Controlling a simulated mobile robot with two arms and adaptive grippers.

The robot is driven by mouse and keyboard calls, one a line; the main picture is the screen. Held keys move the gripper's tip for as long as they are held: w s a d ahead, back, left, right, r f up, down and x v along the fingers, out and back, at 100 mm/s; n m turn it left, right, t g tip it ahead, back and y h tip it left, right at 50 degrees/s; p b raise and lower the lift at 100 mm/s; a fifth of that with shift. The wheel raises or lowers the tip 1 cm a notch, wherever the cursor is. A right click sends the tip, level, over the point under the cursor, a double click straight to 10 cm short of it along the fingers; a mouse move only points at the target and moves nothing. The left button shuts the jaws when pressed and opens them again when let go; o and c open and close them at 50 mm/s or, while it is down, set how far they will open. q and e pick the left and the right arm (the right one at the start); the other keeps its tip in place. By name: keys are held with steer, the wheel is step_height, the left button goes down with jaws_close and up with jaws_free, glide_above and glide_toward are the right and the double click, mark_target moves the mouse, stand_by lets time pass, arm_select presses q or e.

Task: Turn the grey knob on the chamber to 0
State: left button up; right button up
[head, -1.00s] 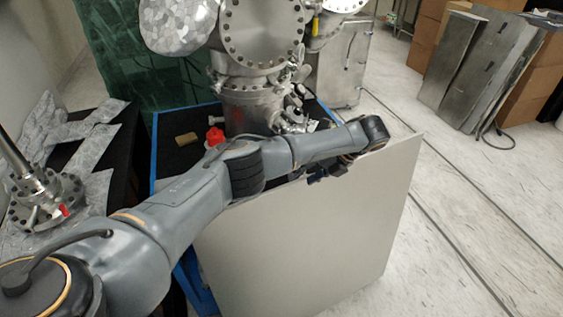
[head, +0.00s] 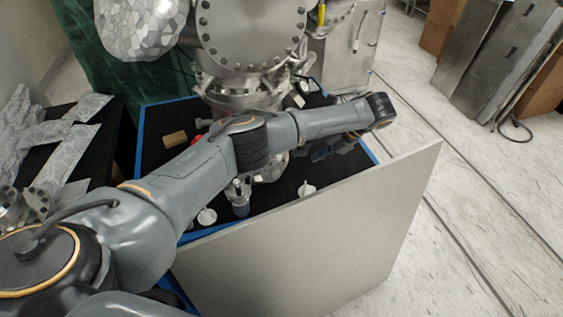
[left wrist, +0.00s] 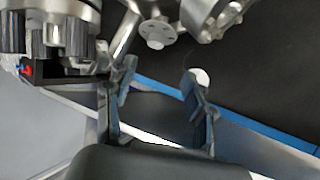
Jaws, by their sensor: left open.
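The steel chamber (head: 252,32) stands at the top middle of the head view, with a large bolted round flange. I cannot pick out the grey knob for sure, and no dial marking is readable. My left arm reaches across in front of the chamber. My left gripper (head: 322,150) is over the right part of the black tabletop, below and right of the chamber. In the left wrist view my gripper (left wrist: 160,96) has its fingers apart with nothing between them. Steel chamber parts (left wrist: 130,28) lie beyond the fingertips there. My right gripper is not in view.
A black tabletop with a blue rim (head: 366,149) carries small white-topped fittings (head: 306,188) and a tan block (head: 175,139). A large upright pale panel (head: 310,245) stands along its near side. Open floor (head: 480,200) lies to the right.

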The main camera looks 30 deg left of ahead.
mark_target(276, 173)
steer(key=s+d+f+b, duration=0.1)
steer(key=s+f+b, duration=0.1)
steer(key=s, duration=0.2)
arm_select(q)
steer(key=x, duration=0.6)
steer(key=s+p+x, duration=0.1)
steer(key=x, duration=0.5)
steer(key=shift+s, duration=0.15)
steer(key=shift+a+f, duration=0.25)
steer(key=shift+f, duration=0.05)
steer(key=shift+c, duration=0.2)
steer(key=c, duration=0.4)
jaws_close()
steer(key=p, duration=0.2)
steer(key=shift+r+n+t+h+p, duration=0.3)
steer(key=shift+p, duration=0.45)
steer(key=shift+f, duration=0.25)
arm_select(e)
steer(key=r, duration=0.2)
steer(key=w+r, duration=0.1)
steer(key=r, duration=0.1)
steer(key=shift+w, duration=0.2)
